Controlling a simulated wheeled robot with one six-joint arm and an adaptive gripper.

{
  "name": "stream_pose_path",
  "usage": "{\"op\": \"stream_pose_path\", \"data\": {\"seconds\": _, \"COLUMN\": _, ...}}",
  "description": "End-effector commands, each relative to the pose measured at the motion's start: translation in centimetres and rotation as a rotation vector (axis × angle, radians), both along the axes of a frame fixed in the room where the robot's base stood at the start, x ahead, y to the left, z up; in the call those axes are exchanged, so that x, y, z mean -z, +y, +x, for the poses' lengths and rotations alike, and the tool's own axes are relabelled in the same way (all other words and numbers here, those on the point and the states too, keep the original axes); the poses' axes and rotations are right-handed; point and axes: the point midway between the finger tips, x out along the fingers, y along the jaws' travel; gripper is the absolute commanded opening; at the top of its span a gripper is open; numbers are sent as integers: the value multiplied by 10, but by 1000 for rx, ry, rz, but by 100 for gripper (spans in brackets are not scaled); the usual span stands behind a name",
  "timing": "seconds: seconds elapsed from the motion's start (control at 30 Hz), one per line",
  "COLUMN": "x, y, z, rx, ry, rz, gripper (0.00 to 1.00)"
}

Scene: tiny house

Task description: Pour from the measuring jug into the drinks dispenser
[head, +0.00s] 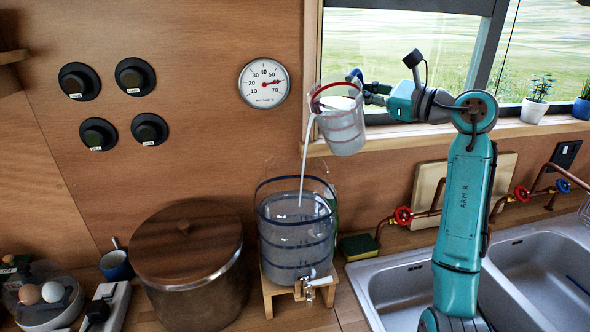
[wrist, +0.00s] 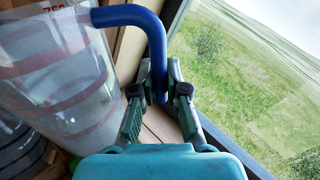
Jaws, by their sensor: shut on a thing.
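The measuring jug (head: 343,133) is clear with red bands and a blue handle. It is tilted to the left, high above the drinks dispenser, and a thin pale stream runs from its lip down into the dispenser. The drinks dispenser (head: 292,268) is a clear banded vessel with a tap, open at the top and holding liquid. My gripper (head: 368,92) is shut on the jug's handle; the wrist view shows its fingers (wrist: 160,95) around the blue handle, with the jug (wrist: 55,80) at the left.
The dispenser stands on a wooden stand (head: 268,295) between a large lidded pot (head: 190,265) and a sponge (head: 358,246). A double sink (head: 400,290) and copper pipes with a red valve (head: 403,215) lie to the right. The window sill (head: 410,133) runs behind my gripper.

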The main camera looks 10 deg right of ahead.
Motion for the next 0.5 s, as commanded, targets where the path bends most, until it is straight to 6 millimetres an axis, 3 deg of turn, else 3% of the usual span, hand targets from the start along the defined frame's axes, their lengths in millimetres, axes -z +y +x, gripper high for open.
{"op": "stream_pose_path", "data": {"seconds": 0.5, "x": -2, "y": 4, "z": -3, "rx": 0, "ry": -27, "rz": -31, "gripper": 0}}
